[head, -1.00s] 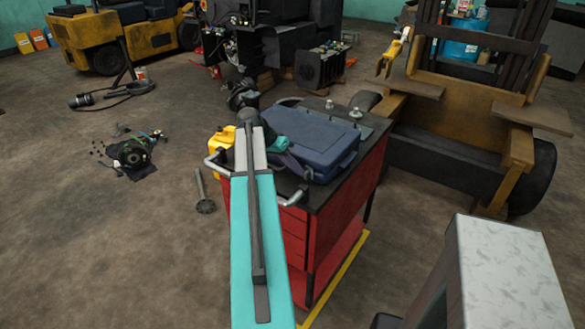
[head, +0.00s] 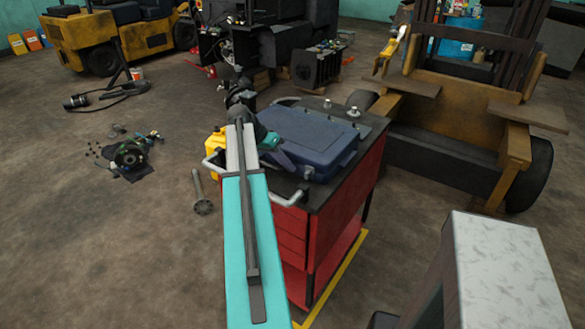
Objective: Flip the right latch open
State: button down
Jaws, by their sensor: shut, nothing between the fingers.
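A closed blue case (head: 308,132) lies flat on the dark top of a red tool cart (head: 338,188). A small latch-like detail (head: 347,160) shows at the right of the case's front side; it is too small to tell whether it is flipped. Any latch farther left is hidden behind my gripper.
A yellow object (head: 215,145) sits at the cart's left, partly behind my arm. Small metal parts (head: 353,113) stand behind the case. A yellow forklift frame (head: 455,130) stands close on the right.

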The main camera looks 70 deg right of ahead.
jog(key=b+v, duration=0.2)
jog(key=v, duration=0.7)
jog(key=shift+r, duration=0.4)
jog(key=shift+w+a, duration=0.1)
jog(key=shift+w, duration=0.05)
